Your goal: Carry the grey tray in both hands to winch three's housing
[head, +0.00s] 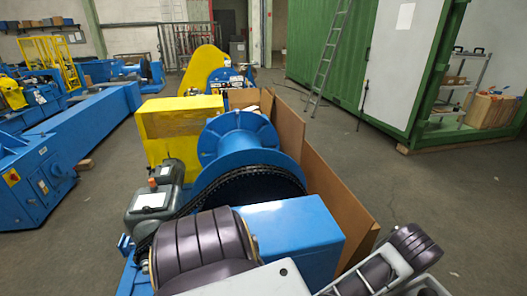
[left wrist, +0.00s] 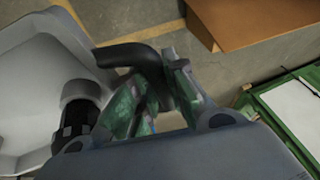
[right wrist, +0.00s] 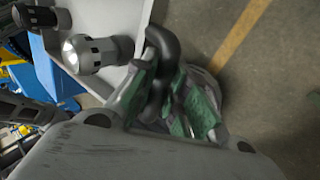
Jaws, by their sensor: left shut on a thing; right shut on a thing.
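The grey tray (left wrist: 35,70) fills the left of the left wrist view, and part of it shows in the right wrist view (right wrist: 115,15). My left gripper (left wrist: 155,88) is shut on a black curved handle at the tray's edge. My right gripper (right wrist: 168,82) is shut on another black handle. Silver and black cylindrical parts (right wrist: 85,52) lie in the tray. A blue winch with a drum (head: 240,135), chain and blue box housing (head: 292,228) stands ahead; I cannot read any winch number.
A yellow box (head: 180,120) and brown panels (head: 335,195) stand around the winch. Another machine with a yellow guard (head: 203,66) is behind. Blue beams (head: 75,130) lie left. A green container (head: 325,55) with a ladder stands right. Open floor (head: 400,185) lies between.

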